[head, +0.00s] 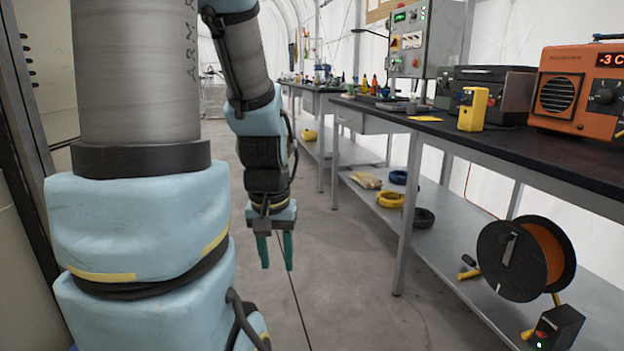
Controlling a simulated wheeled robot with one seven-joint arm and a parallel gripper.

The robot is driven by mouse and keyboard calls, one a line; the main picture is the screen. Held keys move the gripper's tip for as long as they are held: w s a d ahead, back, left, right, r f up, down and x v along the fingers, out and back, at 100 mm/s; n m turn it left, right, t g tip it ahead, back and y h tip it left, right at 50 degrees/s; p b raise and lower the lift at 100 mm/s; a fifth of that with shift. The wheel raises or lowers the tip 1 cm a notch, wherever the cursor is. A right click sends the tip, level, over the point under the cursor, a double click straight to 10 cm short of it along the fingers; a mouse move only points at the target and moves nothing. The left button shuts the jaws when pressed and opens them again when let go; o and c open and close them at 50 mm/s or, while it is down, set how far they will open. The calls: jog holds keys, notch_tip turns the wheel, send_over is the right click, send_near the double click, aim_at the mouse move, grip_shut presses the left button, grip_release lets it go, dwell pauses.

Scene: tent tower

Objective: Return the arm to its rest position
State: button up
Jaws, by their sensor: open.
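My gripper (276,251) hangs below my arm near the middle of the head view. Its two green fingers point down and are spread apart, with nothing between them. The arm is folded, with its forearm coming down from the top and the wrist upright. The gripper is over the bare concrete floor, left of the workbench, and touches nothing that I can see. The upper part of the arm goes out of the top of the picture.
A long black-topped workbench (560,160) runs along the right, carrying an orange heater-like unit (560,95) and a yellow device (476,108). Its lower shelf (470,245) holds a cable reel (512,261) and coils. The concrete floor (350,270) between is clear.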

notch_tip(320, 180, up, 26)
jog(key=p, duration=2.3)
jog(key=shift+f, duration=0.25)
